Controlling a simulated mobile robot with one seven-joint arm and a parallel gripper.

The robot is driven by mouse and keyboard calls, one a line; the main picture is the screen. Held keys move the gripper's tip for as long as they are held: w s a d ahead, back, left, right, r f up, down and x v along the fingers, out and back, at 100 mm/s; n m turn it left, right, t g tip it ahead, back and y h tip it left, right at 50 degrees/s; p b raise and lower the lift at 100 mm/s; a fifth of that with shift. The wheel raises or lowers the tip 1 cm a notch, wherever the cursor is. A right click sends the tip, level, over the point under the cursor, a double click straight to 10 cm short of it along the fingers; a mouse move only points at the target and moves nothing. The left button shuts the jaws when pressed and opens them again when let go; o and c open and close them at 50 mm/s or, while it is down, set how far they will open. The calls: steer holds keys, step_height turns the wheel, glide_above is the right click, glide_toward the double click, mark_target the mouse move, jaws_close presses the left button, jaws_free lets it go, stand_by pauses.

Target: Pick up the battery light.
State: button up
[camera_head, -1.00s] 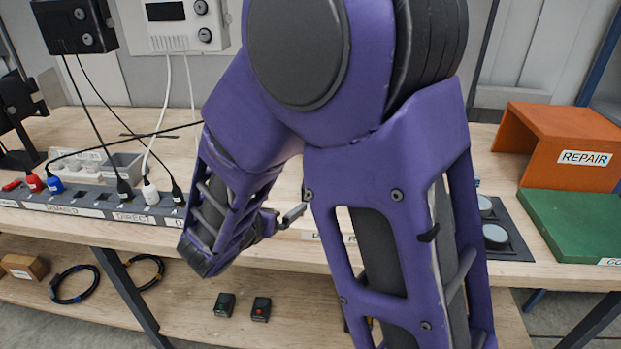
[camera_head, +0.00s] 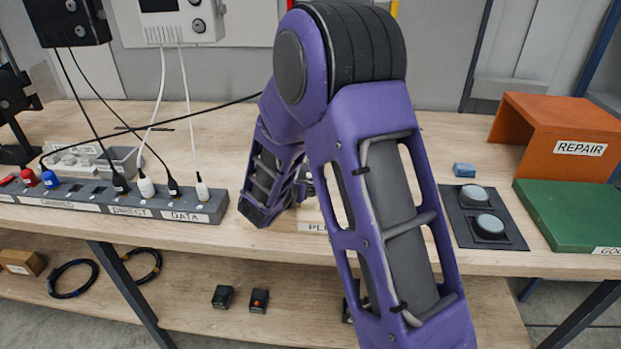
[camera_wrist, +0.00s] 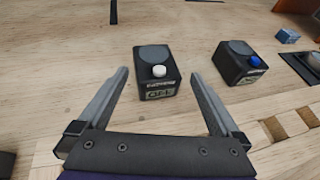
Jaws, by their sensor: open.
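A dark box-shaped unit with a round grey top and a white knob (camera_wrist: 157,82) stands on the bench in the wrist view. Its front label is too small to read surely. A similar dark unit with a blue knob (camera_wrist: 238,64) stands to its right. I cannot tell which of these is the battery light. My gripper (camera_wrist: 158,92) is open and empty, with its fingers on either side of the white-knob unit's near part, apart from it. In the head view my arm hides both units and most of my gripper.
A grey socket strip (camera_head: 120,208) with plugged cables lies at left. At right are a dark panel (camera_head: 512,238) with two round discs, a blue block (camera_head: 464,170), a green board (camera_head: 570,215) and an orange REPAIR box (camera_head: 555,110). Two small units (camera_head: 259,300) sit on the lower shelf.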

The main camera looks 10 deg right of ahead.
steer(key=shift+x, duration=0.9)
steer(key=shift+c, duration=0.3)
steer(key=shift+r, duration=0.1)
jaws_close()
